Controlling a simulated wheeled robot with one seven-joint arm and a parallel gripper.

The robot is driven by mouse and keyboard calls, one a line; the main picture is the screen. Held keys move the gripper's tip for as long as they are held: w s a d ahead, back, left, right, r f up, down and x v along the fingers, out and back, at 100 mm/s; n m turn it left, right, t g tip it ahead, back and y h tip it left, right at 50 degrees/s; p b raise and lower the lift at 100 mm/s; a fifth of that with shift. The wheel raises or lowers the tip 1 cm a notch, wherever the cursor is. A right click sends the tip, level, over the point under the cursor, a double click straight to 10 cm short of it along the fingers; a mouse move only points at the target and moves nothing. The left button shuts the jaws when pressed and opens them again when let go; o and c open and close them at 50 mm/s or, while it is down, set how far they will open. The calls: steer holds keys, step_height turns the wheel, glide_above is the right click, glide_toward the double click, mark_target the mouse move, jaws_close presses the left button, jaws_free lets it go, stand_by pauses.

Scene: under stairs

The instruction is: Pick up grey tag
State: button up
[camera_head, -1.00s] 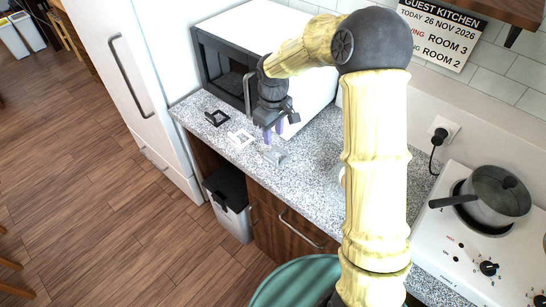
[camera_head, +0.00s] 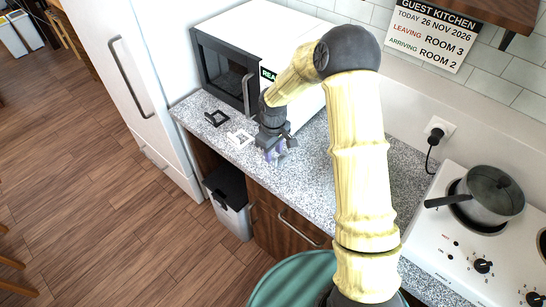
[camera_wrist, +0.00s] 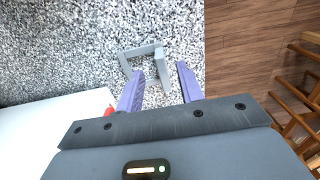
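The grey tag (camera_wrist: 159,62) is a flat, square-cornered frame lying on the speckled counter in the wrist view. It is just beyond my fingertips, with one bar facing the gap between them. My gripper (camera_wrist: 161,70) has two purple fingers spread apart, with nothing held between them. In the head view my gripper (camera_head: 275,155) hangs low over the counter and hides the grey tag. I cannot tell how far the fingertips are above the counter.
A white tag (camera_head: 240,138) and a black tag (camera_head: 216,118) lie on the counter left of my gripper. A microwave (camera_head: 235,60) stands behind. The counter's front edge is close by. A pot (camera_head: 490,195) sits on the stove at right.

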steer(key=f, duration=0.1)
steer(key=f+p, duration=0.1)
steer(key=f, duration=0.1)
steer(key=shift+w+a+f, duration=0.1)
steer(key=shift+a+f, duration=0.05)
steer(key=shift+a, duration=0.15)
steer(key=shift+d+f, duration=0.1)
steer(key=shift+f, duration=0.3)
steer(key=shift+c, duration=0.3)
jaws_close()
